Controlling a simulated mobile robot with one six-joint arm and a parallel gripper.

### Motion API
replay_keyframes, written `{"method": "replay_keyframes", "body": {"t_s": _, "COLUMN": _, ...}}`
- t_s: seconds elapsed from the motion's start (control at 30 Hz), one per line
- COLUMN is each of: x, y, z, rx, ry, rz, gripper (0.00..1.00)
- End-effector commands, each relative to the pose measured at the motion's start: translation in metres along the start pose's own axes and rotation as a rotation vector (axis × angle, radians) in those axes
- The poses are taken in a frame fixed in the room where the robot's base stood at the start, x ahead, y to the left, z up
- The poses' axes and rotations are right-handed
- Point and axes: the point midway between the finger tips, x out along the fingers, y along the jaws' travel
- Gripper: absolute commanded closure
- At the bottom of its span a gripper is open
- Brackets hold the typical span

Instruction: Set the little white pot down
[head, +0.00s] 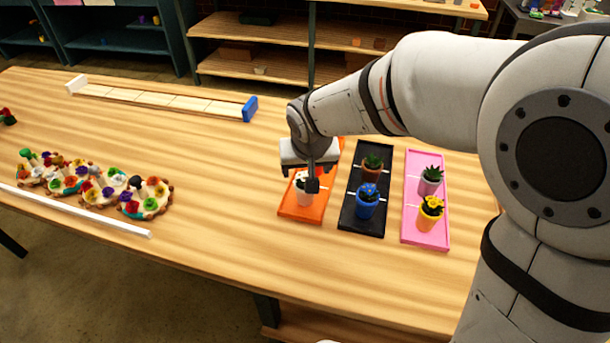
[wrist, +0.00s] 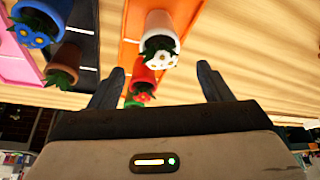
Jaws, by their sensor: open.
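The little white pot (head: 304,197) with white flowers stands upright on the near end of the orange tray (head: 297,213). In the wrist view the white pot (wrist: 163,22) shows beyond my fingertips, with a gap around it. My gripper (head: 312,183) is open and empty at the white pot, and one finger hides part of it in the head view. In the wrist view my gripper (wrist: 160,70) has its two fingers wide apart with nothing between them. A red pot (wrist: 143,75) with a red flower is farther back, hidden in the head view.
The black tray (head: 353,222) holds a blue pot (head: 367,205) and a brown pot (head: 371,165). The pink tray (head: 425,241) holds a yellow pot (head: 428,219) and a pinkish pot (head: 429,186). Flower holders (head: 88,187) stand left. The table between is clear.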

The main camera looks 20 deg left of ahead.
Motion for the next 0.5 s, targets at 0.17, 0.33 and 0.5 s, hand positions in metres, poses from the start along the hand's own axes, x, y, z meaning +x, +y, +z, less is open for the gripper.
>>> {"method": "replay_keyframes", "body": {"t_s": 0.17, "x": -0.037, "y": -0.001, "z": -0.001, "rx": 0.001, "ry": 0.005, "rz": -0.002, "gripper": 0.28}}
{"method": "replay_keyframes", "body": {"t_s": 0.33, "x": -0.055, "y": 0.000, "z": 0.000, "rx": 0.000, "ry": 0.001, "rz": -0.001, "gripper": 0.28}}
{"method": "replay_keyframes", "body": {"t_s": 0.5, "x": -0.061, "y": 0.000, "z": 0.000, "rx": 0.000, "ry": -0.001, "rz": 0.000, "gripper": 0.28}}
